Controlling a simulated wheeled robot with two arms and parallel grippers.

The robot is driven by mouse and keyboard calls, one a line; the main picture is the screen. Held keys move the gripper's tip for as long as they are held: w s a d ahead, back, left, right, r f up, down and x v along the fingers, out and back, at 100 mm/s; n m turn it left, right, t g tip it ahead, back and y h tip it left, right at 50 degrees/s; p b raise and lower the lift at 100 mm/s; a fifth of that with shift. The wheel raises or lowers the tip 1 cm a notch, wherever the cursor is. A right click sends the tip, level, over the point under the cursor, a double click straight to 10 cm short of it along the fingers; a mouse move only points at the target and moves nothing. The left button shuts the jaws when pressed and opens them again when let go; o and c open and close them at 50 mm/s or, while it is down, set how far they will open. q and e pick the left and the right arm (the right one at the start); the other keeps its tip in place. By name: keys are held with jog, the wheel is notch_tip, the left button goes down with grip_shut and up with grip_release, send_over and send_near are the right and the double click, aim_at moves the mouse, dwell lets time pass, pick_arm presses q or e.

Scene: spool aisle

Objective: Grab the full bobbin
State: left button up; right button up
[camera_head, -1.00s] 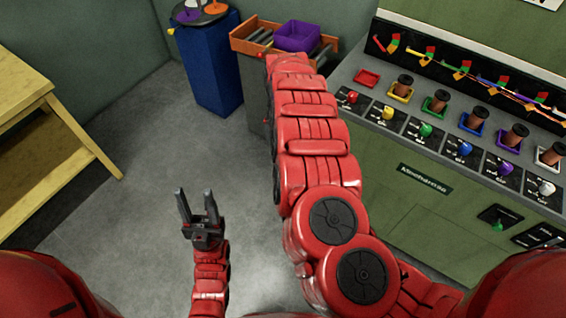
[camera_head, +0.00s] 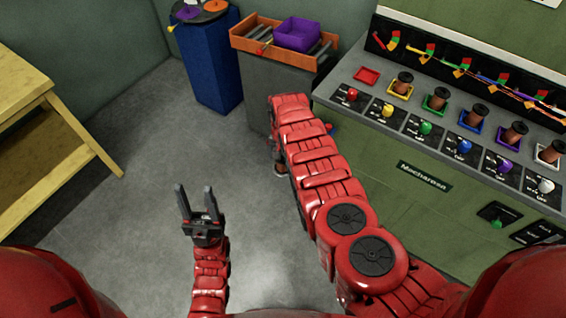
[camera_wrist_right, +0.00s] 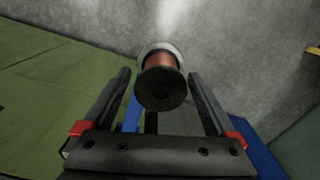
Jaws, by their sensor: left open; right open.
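A bobbin (camera_wrist_right: 162,78) with a copper-brown winding, a dark near end and a pale far rim shows in the right wrist view. It lies ahead of and between the fingertips of my right gripper (camera_wrist_right: 160,73), which is open; I cannot tell if they touch it. In the head view my right forearm hides most of that gripper, and a small brown bobbin-like piece (camera_head: 279,169) shows beside the arm. My left gripper (camera_head: 196,188) is open and empty above the floor. Other brown bobbins (camera_head: 403,83) stand upright in coloured square holders on the console.
The green console (camera_head: 400,195) with coloured knobs fills the right side. An orange tray (camera_head: 245,43) with a purple bin (camera_head: 297,34) stands on a grey cabinet at the back. A blue pedestal (camera_head: 208,68) and a yellow wooden table (camera_head: 25,85) stand left. Open floor lies between.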

jog(key=shift+f, duration=0.8)
jog(key=shift+r, duration=0.1)
jog(key=shift+c, duration=0.6)
grip_shut()
